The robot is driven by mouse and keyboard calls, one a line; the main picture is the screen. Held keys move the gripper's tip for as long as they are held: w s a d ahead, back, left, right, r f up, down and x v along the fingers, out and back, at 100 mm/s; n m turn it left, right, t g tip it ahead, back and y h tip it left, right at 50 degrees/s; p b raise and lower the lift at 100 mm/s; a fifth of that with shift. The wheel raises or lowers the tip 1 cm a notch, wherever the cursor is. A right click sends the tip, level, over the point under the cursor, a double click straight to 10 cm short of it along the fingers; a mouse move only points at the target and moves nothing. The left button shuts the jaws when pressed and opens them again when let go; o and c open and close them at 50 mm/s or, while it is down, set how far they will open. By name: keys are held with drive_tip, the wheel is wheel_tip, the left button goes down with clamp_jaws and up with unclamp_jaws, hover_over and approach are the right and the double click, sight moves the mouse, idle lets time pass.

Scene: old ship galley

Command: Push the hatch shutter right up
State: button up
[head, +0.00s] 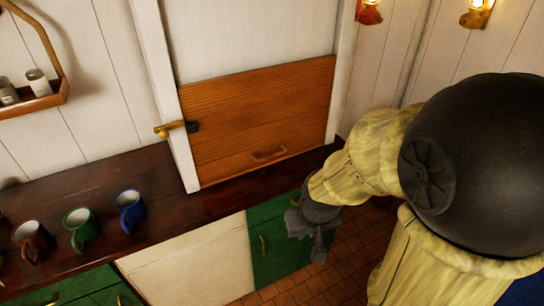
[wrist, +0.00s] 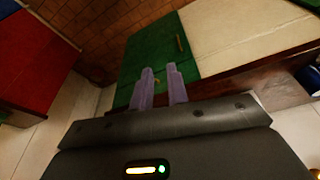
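The hatch shutter (head: 258,105) is an orange-brown slatted wooden panel in a white frame behind the counter. It is down, its lower edge at or close to the counter top. A brass handle (head: 269,154) sits near its bottom edge. A brass lever with a dark end (head: 172,128) is on the frame's left post, its dark end by the shutter's left edge. My gripper (head: 318,254) is low in front of the counter, right of and below the handle, apart from the shutter. In the wrist view its two pale fingers (wrist: 161,70) stand apart with nothing between them.
The dark wooden counter (head: 165,205) runs below the hatch. A brown mug (head: 33,240), a green mug (head: 80,230) and a blue mug (head: 129,210) stand at its left. A green cupboard door (head: 277,240) is below, near my gripper. Tiled floor (head: 290,290) shows below.

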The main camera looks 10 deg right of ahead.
sight(273, 155)
drive_tip(key=w+d+f+n+t+y+b, duration=0.1)
drive_tip(key=w+f+n+t+b, duration=0.1)
drive_tip(key=w+n, duration=0.5)
drive_tip(key=w+d+f+n+t+y+b, duration=0.2)
drive_tip(key=w+n+t+b, duration=0.3)
drive_tip(key=w, duration=0.4)
drive_tip(key=w+d+f+n+t+y+b, duration=0.1)
drive_tip(key=w+f+n+t+y+b, duration=0.1)
drive_tip(key=w+n, duration=0.5)
drive_tip(key=f+n+t+b, duration=0.1)
drive_tip(key=n+t+b, duration=0.1)
drive_tip(key=t, duration=0.1)
drive_tip(key=shift+w+d, duration=0.25)
drive_tip(key=shift+w, duration=0.15)
drive_tip(key=p+x, duration=0.2)
drive_tip(key=x, duration=1.5)
drive_tip(key=shift+w+a+p, duration=0.1)
drive_tip(key=shift+w+p, duration=0.1)
drive_tip(key=shift+p, duration=0.15)
clamp_jaws()
